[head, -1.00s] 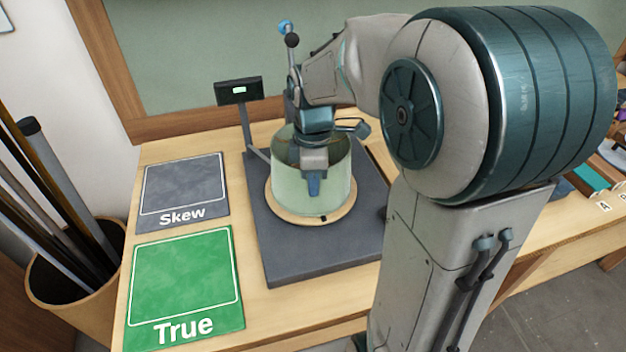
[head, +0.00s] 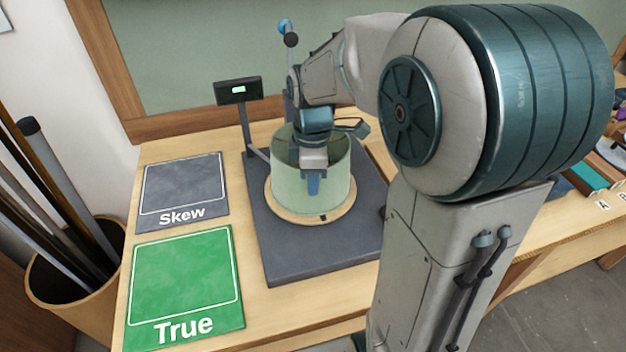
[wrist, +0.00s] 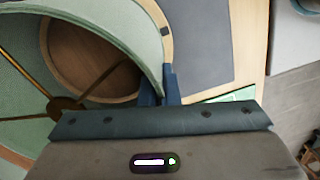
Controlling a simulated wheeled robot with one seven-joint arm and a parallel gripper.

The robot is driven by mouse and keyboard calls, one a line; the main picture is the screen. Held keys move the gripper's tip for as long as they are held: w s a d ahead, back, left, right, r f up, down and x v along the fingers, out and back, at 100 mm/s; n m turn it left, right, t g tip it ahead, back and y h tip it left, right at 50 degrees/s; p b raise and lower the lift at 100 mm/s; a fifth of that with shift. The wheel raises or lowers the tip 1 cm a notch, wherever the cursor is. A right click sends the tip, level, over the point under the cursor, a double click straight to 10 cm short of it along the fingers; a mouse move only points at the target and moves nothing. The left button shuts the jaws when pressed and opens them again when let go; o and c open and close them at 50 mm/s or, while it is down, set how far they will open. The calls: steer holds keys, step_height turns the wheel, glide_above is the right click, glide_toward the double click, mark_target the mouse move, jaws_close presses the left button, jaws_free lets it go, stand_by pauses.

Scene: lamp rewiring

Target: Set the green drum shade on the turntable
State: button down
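The green drum shade (head: 337,188) stands upright on the round wooden disc of the turntable (head: 300,217), and appears to rest on it. The disc's rim shows around the shade's foot. My gripper (head: 314,182) is at the shade's near wall, pointing down, with one finger outside the wall in the head view. In the wrist view, my gripper (wrist: 160,88) has one finger inside and one outside the pale green wall of the shade (wrist: 130,30), closed on it. Brass spokes meet at a hub (wrist: 66,103) inside the shade.
The turntable sits on a dark base plate (head: 300,268) with a small display (head: 238,91) on a post. Left of it lie a grey "Skew" mat (head: 185,190) and a green "True" mat (head: 185,280). A bin of rods (head: 75,290) stands at the bench's left.

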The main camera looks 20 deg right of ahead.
steer(key=shift+f, duration=0.3)
steer(key=c, duration=1.1)
jaws_free()
steer(key=shift+r, duration=0.15)
steer(key=shift+r+p, duration=3.15)
steer(key=shift+r, duration=0.75)
steer(key=s+r+m+t, duration=0.2)
steer(key=s+m+t, duration=0.2)
steer(key=s+m, duration=0.8)
steer(key=m, duration=0.3)
steer(key=shift+s+d+r, duration=0.3)
steer(key=shift+s+d, duration=0.05)
steer(key=shift+s, duration=0.05)
